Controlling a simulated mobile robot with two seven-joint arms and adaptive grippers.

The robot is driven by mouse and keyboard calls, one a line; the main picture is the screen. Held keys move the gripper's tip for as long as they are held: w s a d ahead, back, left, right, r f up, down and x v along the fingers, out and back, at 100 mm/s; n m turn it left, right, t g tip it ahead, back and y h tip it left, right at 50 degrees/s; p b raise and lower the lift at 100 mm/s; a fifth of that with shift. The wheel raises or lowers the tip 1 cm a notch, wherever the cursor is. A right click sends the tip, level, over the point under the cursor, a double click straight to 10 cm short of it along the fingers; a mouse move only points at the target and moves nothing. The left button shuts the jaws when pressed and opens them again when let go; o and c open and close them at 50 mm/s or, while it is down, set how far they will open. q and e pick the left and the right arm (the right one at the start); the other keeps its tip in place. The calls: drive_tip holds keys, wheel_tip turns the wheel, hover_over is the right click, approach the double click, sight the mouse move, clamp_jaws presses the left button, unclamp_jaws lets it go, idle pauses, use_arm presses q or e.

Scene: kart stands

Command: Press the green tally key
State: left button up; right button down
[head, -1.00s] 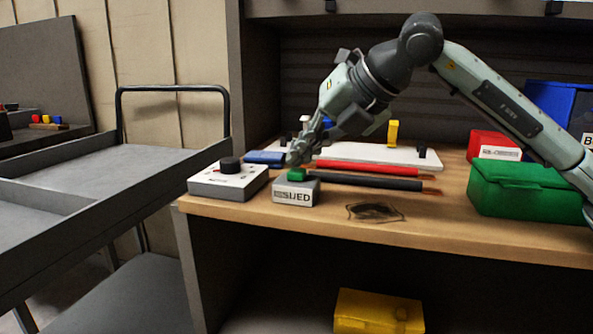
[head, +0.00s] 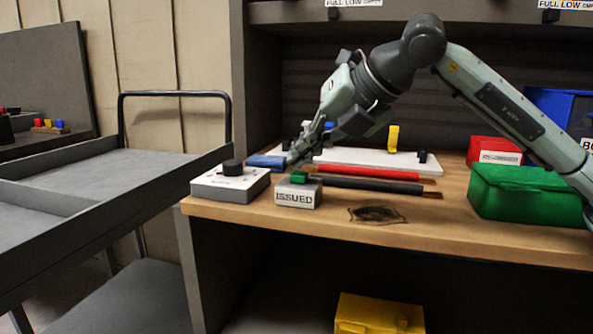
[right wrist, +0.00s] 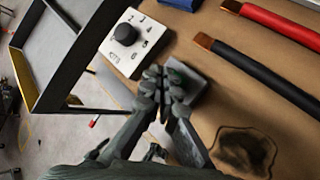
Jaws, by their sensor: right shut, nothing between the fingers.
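The green tally key (head: 299,177) sits on top of a small grey box (head: 297,195) labelled ISSUED, near the front left edge of the bench. My right gripper (head: 292,163) is shut and empty, pointing down just above and behind the key in the head view. I cannot tell whether the fingertips touch it. In the right wrist view, the shut fingers (right wrist: 165,74) cover part of the box (right wrist: 196,84), and only a dark green bit of the key (right wrist: 175,77) shows beside them. My left gripper is not in view.
A white box with a black knob (head: 232,182) stands just left of the tally box. A blue block (head: 266,161), red rod (head: 367,172) and black rod (head: 372,184) lie behind and right. A green case (head: 524,194) is at right. A grey cart (head: 110,170) stands left.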

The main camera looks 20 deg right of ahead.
sight(305, 173)
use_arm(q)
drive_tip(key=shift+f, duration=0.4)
use_arm(e)
drive_tip(key=shift+w+a+f, duration=0.15)
drive_tip(key=shift+w+f, duration=0.05)
drive_tip(key=shift+f, duration=0.85)
drive_tip(key=shift+w+d+r, duration=0.1)
drive_tip(key=shift+d+r, duration=0.05)
drive_tip(key=shift+d, duration=0.05)
drive_tip(key=shift+d+r+p, duration=0.15)
drive_tip(key=shift+r+p, duration=0.85)
drive_tip(key=shift+r, duration=0.25)
drive_tip(key=shift+w+r+p, duration=0.15)
drive_tip(key=shift+r+p, duration=0.1)
drive_tip(key=shift+p, duration=0.1)
drive_tip(key=shift+w+d+r+p, duration=0.1)
drive_tip(key=shift+w+r+p, duration=0.1)
drive_tip(key=shift+r+p, duration=0.5)
drive_tip(key=shift+s+r, duration=0.1)
drive_tip(key=shift+r, duration=0.2)
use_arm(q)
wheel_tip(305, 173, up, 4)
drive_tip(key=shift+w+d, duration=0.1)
use_arm(e)
drive_tip(key=shift+d, duration=0.15)
